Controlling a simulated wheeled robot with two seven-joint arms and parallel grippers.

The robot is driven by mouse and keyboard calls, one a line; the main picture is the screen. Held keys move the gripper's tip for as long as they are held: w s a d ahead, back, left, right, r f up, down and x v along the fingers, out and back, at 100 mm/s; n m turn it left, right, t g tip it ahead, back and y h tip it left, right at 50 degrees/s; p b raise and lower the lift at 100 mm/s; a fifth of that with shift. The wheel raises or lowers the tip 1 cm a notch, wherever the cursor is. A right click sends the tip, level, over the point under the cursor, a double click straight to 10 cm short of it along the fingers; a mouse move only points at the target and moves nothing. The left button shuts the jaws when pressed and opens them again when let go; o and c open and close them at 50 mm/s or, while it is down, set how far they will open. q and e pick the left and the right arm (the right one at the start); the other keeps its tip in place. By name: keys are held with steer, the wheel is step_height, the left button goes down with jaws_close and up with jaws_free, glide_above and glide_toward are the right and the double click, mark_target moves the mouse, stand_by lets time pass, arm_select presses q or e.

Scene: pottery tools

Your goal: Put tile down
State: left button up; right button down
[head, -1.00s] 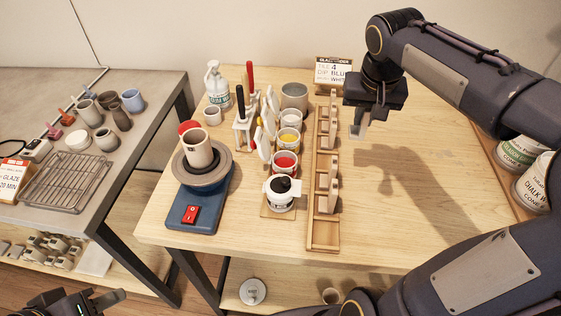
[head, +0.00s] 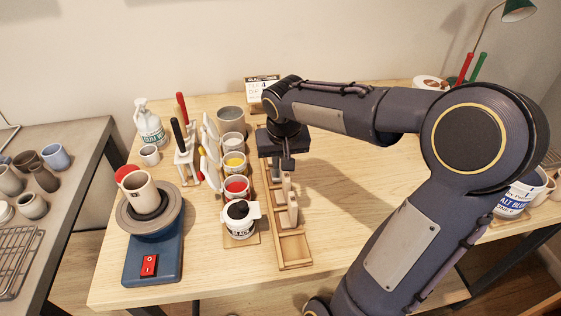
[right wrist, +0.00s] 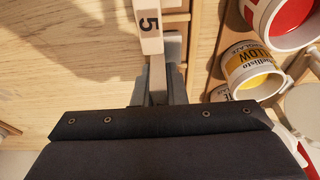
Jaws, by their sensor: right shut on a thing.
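My right gripper (head: 287,167) is over the far part of the wooden tile rack (head: 297,250), pointing down. It also shows in the right wrist view (right wrist: 158,92), shut on a tile that is mostly hidden between and below its fingers. In the head view, pale tiles stand upright in the rack just nearer than the gripper, a nearer one (head: 292,208) and one behind it (head: 286,184). In the right wrist view, a pale tile marked 5 (right wrist: 150,30) shows right at the fingers. I cannot tell whether the held tile touches the rack. My left gripper is out of view.
Glaze cups stand in a row left of the rack, with red (head: 236,187), yellow (head: 234,161) and black (head: 240,220) among them. A blue wheel (head: 152,255) holds a cup (head: 141,190). A card (head: 260,88) stands behind. The table right of the rack is partly hidden by my arm.

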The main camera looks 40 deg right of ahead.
steer(key=shift+f, duration=0.25)
steer(key=shift+f, duration=0.15)
steer(key=c, duration=1.5)
jaws_free()
steer(key=shift+r, duration=0.6)
steer(key=p+v, duration=0.1)
steer(key=v, duration=1)
steer(key=shift+r, duration=0.15)
